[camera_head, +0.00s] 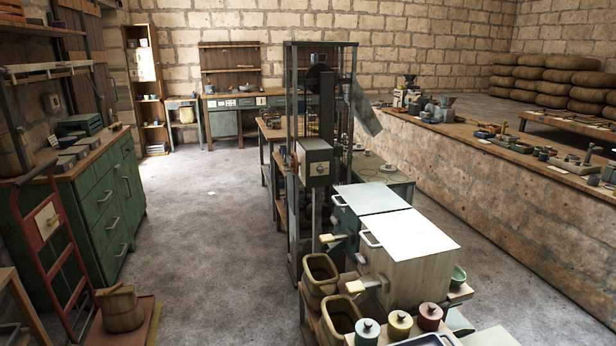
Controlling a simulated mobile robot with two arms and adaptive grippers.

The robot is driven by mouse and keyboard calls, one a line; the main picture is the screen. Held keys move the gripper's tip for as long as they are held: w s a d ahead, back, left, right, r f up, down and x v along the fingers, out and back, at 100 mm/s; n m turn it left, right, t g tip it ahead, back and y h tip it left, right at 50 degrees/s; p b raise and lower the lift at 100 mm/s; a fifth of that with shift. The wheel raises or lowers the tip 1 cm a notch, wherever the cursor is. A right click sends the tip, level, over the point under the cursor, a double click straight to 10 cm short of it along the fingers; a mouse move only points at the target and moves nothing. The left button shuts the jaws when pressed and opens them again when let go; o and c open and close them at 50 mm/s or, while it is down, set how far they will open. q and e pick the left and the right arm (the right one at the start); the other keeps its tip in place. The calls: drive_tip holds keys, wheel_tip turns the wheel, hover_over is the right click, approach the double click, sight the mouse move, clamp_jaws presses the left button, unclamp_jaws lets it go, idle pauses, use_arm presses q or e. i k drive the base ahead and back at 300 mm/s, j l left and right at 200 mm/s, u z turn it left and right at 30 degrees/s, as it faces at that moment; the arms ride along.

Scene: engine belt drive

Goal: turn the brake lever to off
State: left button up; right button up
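I cannot make out a thing that is clearly the brake lever. A tall dark metal frame (291,130) stands in the middle of the room, with a dark control box (317,152) on its front. The box has a pale square plate (319,169) with a small knob on it. Two pale-tipped handles stick out to the left below: an upper handle (327,238) by the teal box and a lower handle (355,286) by the pale box. Whether either is the brake lever I cannot tell. Neither of my grippers is in view.
A teal box (370,198) and a pale box (412,245) stand on a bench with baskets (320,268) and lidded jars (400,325). A green cabinet (105,200) and red hand truck (58,240) are left. A stone ledge (500,180) runs right. The left-centre floor (215,240) is clear.

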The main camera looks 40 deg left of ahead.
sight(51, 221)
drive_tip(key=u, duration=2.65)
drive_tip(key=i+l+z, duration=0.3)
drive_tip(key=i, duration=0.65)
drive_tip(key=i+z, duration=0.35)
drive_tip(key=i, duration=0.65)
drive_tip(key=i+u, duration=0.2)
drive_tip(key=i, duration=0.25)
drive_tip(key=i+l+u, duration=0.2)
drive_tip(key=i, duration=0.2)
drive_tip(key=i+l+u, duration=0.2)
drive_tip(key=i, duration=0.2)
drive_tip(key=i+l+u, duration=0.2)
drive_tip(key=i, duration=0.25)
